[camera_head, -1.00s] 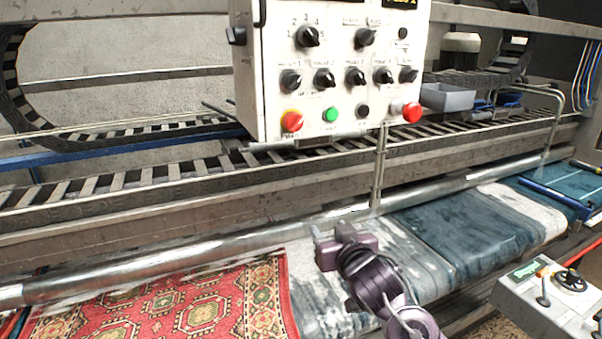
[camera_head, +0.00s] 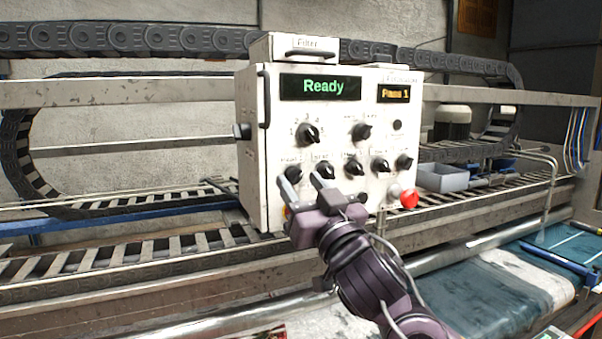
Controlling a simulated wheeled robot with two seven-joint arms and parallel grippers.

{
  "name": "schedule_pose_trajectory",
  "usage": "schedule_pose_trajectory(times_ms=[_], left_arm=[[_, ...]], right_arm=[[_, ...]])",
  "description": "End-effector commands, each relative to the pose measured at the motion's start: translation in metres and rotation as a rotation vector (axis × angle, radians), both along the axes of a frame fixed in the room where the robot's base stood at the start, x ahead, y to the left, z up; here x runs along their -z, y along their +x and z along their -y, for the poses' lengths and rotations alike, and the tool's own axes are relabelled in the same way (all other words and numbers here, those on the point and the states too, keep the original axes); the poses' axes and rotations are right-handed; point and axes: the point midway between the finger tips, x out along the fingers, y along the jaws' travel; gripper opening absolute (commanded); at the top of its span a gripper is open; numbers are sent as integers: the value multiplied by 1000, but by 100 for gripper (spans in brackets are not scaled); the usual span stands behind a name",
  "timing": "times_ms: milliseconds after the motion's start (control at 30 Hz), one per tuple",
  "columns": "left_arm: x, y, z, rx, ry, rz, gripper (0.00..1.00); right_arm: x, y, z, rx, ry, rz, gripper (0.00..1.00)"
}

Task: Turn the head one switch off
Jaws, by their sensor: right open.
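The white control box (camera_head: 262,110) carries a lower row of black rotary knobs with small labels, too blurred to read surely. The leftmost knob of that row (camera_head: 292,171) appears to be the head one switch. My right gripper (camera_head: 301,181) is open and empty in front of the box. Contact with the panel cannot be told. The gripper hides most of the bottom buttons. My left gripper is out of view.
The screen (camera_head: 320,87) reads "Ready" and a smaller one (camera_head: 394,94) reads "Pass 1". Larger knobs sit above the row. A red button (camera_head: 409,199) is at lower right. A grey bin (camera_head: 443,178) stands right of the box; metal rails run below.

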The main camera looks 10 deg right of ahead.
Motion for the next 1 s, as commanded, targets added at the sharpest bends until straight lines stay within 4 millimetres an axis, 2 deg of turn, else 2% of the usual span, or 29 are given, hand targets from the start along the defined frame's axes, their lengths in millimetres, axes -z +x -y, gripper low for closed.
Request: schedule_pose_trajectory(times_ms=[133,367,700,1000], left_arm=[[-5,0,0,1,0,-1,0],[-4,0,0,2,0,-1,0],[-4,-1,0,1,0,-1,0],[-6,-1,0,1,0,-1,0]], right_arm=[[-3,8,-2,0,-1,0,46],[-3,8,-2,0,-1,0,46],[-3,8,-2,0,-1,0,3],[-3,8,-1,1,-36,7,2]])
